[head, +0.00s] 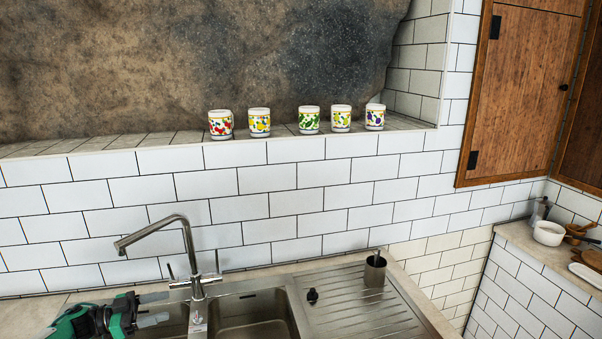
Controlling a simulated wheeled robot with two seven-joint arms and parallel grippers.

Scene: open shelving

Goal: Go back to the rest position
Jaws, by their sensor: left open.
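My left gripper (152,309) is low at the left of the head view, over the left part of the sink. Its two pale fingers point right and are apart, with nothing seen between them. It is left of the faucet (192,262). My right gripper is not in view. Several patterned cups stand in a row on the tiled ledge, well above and apart from the gripper: a red one (221,124), a yellow one (260,122), a green one (309,119), a yellow-green one (341,118) and a blue-purple one (375,116).
The metal sink (252,316) has a drainboard at its right, with a dark cup-like holder (375,270) on it. White tiled wall (230,182) rises behind. A wooden cabinet (512,95) hangs at the right, above a counter with a white bowl (548,233).

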